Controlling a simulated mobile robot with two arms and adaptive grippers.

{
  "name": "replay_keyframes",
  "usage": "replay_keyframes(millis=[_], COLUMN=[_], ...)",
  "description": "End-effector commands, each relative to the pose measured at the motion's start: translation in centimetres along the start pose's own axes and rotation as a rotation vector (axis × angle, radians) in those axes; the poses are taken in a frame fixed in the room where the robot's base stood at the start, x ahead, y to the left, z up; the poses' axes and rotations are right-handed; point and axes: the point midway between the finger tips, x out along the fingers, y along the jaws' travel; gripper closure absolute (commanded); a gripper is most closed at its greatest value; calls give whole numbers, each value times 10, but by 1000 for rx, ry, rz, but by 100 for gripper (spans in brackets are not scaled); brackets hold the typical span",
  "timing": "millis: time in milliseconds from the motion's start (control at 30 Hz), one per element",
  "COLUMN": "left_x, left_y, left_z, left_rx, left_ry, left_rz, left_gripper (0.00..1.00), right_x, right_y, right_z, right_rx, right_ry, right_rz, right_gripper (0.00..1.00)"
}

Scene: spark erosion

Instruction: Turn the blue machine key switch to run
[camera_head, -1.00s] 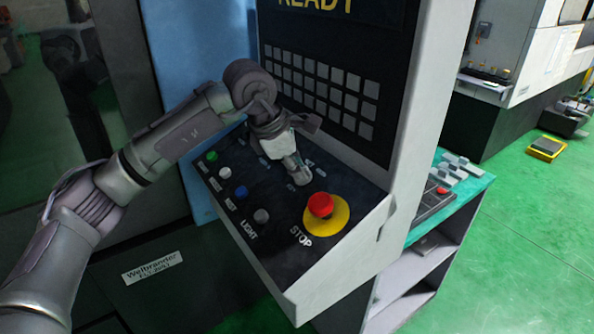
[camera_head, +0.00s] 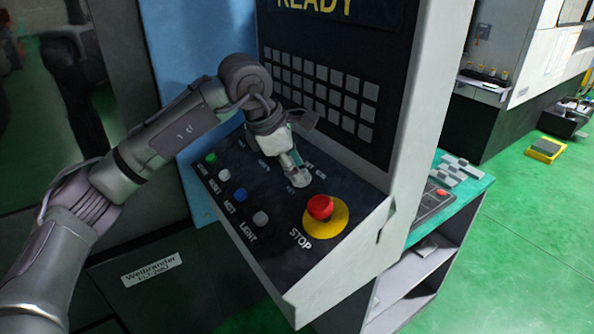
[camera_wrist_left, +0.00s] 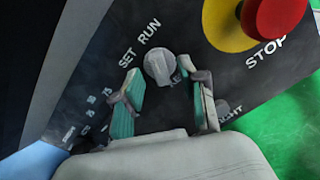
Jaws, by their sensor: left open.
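The key switch is a round grey knob (camera_wrist_left: 159,69) on the black sloped panel, beside the SET and RUN labels in the left wrist view. I cannot tell which label it points to. My left gripper (camera_wrist_left: 161,76) is open, its teal-padded fingers on either side of the knob, tips about level with it. I cannot tell whether they touch it. In the head view my left gripper (camera_head: 295,171) points down at the panel behind the stop button, largely covering the knob. My right gripper is not in view.
A red stop button (camera_head: 320,207) on a yellow disc sits close by, in front of the gripper. Green, white, blue (camera_head: 240,195) and grey buttons line the panel's left side. The upright screen and keypad housing (camera_head: 322,90) rises just behind the gripper.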

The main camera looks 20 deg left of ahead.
Motion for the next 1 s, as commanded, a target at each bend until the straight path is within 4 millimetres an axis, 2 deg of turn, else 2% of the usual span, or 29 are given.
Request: replay_keyframes(millis=[300, 500, 700, 1000], left_x=[-68, -95, -103, -103], left_y=[1, 1, 0, 0], left_z=[0, 0, 0, 0], left_rx=[1, 0, 0, 0], left_ry=[-1, 1, 2, 2], left_rz=[3, 1, -2, -1], left_gripper=[58, 58, 58, 58], right_x=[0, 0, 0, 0], right_y=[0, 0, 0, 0], right_z=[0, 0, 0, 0], right_rx=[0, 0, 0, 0], right_ry=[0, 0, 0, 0], right_rz=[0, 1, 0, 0], right_gripper=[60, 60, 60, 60])
